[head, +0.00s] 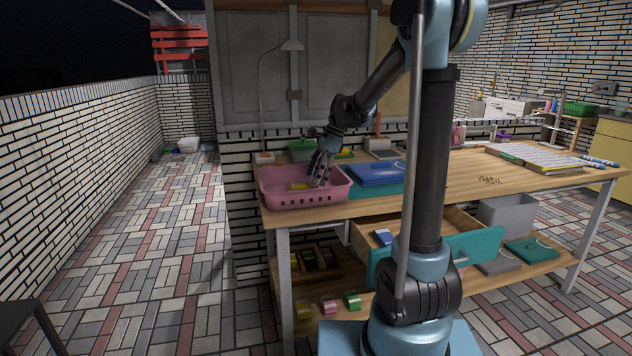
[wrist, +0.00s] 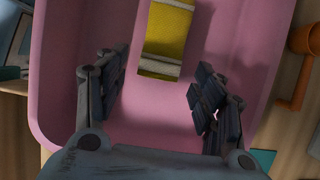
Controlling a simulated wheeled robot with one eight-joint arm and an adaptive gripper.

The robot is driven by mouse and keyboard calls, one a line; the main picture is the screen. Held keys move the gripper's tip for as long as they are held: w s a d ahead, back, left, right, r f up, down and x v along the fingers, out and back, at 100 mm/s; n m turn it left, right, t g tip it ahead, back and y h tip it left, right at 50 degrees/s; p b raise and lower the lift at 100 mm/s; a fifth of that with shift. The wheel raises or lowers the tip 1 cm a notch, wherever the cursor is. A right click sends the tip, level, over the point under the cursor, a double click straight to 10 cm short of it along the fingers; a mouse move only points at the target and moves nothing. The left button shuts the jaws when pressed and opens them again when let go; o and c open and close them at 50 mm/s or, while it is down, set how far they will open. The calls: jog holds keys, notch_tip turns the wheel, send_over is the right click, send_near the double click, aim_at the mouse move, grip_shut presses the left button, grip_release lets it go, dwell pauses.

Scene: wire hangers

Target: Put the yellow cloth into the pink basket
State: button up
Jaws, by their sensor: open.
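The pink basket (head: 305,198) stands on the left end of the wooden workbench. The yellow cloth (head: 299,186) lies inside it, and in the wrist view it shows as a folded yellow piece with pale bands (wrist: 167,38) on the basket floor. My gripper (head: 318,181) reaches down into the basket, just right of the cloth in the head view. In the wrist view its fingers (wrist: 162,68) are spread apart with nothing held between them. The cloth lies ahead of the fingers, its near end between them in the picture; contact cannot be told.
Blue folded items (head: 377,172) lie right of the basket. A green container (head: 302,148) stands behind it. A drawer (head: 440,238) is pulled out below the bench top. The middle of the bench (head: 450,178) is mostly clear.

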jog(key=v, duration=1.1)
jog(key=shift+r, duration=0.1)
